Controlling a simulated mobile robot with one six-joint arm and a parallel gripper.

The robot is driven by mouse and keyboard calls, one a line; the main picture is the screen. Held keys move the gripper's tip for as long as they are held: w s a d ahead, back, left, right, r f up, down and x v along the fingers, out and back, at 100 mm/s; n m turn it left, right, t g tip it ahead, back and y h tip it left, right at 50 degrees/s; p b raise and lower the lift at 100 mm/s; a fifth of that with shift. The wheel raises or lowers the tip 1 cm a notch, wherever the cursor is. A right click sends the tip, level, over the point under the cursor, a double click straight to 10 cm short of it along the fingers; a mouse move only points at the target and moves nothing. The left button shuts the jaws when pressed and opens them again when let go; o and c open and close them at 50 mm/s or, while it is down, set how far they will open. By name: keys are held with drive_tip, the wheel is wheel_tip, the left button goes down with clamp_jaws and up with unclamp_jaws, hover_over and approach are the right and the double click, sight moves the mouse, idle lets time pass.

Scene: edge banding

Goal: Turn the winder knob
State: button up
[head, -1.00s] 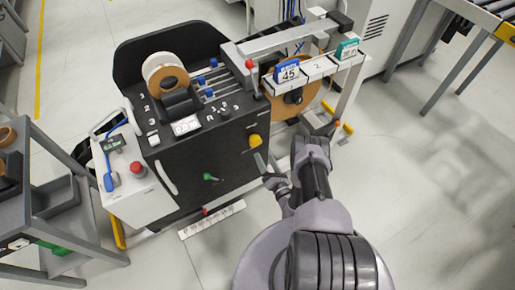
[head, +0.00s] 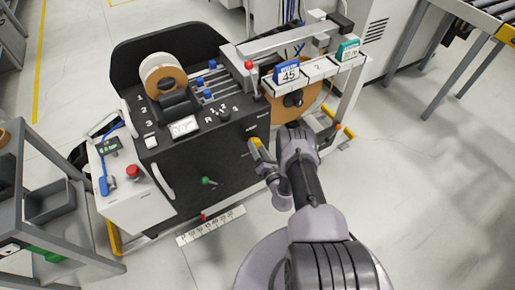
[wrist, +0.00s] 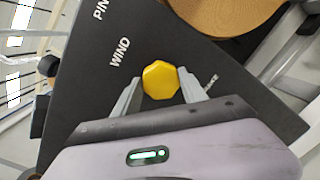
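The winder knob is yellow and many-sided and sits on the black front panel of the machine. It shows in the wrist view (wrist: 160,80), below the word WIND, and partly in the head view (head: 256,142). My gripper (wrist: 160,76) has its two grey fingertips on either side of the knob, with a small gap seeming to remain. In the head view my gripper (head: 262,156) is at the panel, just below the knob, and partly hides it. Whether the fingers touch the knob is hard to tell.
A green-handled lever (head: 208,181) is lower on the panel. A red-tipped lever (head: 249,66) stands above. A brown reel (head: 306,98) hangs right of the knob, close to my arm. A red button (head: 133,171) is at left. The floor at right is clear.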

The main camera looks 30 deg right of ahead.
drive_tip(key=shift+n, duration=0.3)
drive_tip(key=shift+c, duration=0.4)
drive_tip(key=shift+n+t+b, duration=0.3)
drive_tip(key=shift+n+b, duration=0.6)
drive_tip(key=shift+n, duration=2.3)
drive_tip(key=o, duration=1.4)
drive_tip(key=shift+c, duration=0.2)
